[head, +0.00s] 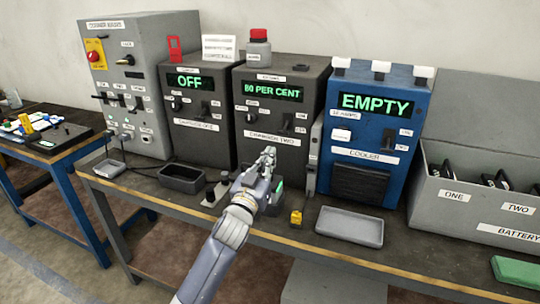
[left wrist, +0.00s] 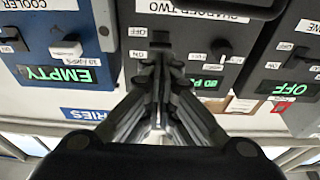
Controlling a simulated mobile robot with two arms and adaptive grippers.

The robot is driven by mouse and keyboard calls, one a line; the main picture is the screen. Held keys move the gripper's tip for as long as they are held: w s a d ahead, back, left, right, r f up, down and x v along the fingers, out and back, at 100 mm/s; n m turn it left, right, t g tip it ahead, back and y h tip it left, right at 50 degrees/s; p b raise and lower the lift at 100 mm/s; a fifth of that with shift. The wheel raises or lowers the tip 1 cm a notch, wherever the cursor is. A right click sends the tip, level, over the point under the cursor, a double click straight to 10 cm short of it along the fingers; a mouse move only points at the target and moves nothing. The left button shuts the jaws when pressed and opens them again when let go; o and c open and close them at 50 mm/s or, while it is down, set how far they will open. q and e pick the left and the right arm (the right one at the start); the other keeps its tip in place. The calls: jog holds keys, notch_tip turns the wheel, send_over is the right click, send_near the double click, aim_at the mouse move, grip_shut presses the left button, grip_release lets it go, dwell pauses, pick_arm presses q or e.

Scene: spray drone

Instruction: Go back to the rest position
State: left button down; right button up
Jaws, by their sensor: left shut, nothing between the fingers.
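My left gripper (head: 268,153) is shut and empty, in front of the lower part of the charger two box (head: 285,90), whose screen reads 80 PER CENT. I cannot tell whether it touches the box. In the left wrist view, which is upside down, the closed fingers (left wrist: 160,62) point at the charger two panel (left wrist: 200,45), close to a switch marked ON and OFF. My left arm comes up from the bottom of the head view. My right gripper is not in view.
The charger one box (head: 190,110) reads OFF; the blue cooler (head: 372,140) reads EMPTY. A battery crate (head: 480,215) stands at right. A dark tray (head: 181,178), a grey tray (head: 349,226) and a small yellow item (head: 296,217) lie on the bench. A blue-legged table (head: 75,205) stands at left.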

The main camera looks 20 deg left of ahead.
pick_arm(q)
jog(key=s+f+g+y, duration=0.2)
jog(key=s+f+g, duration=0.7)
jog(key=s+f, duration=1.05)
jog(key=s+d+f+m+g+h, duration=0.1)
jog(key=s+f+g, duration=0.35)
jog(key=s, duration=0.75)
jog(key=s+d+f+m+g, duration=0.15)
jog(key=s+f+g, duration=0.3)
jog(key=s, duration=0.75)
notch_tip(320, 180, down, 24)
jog(key=s+p, duration=0.1)
jog(key=s+a+f+g, duration=0.1)
jog(key=s+a+f, duration=0.1)
jog(key=s+f, duration=1.4)
jog(key=shift+s+a+g+p, duration=0.3)
jog(key=shift+s+a+p, duration=0.1)
jog(key=shift+s, duration=0.4)
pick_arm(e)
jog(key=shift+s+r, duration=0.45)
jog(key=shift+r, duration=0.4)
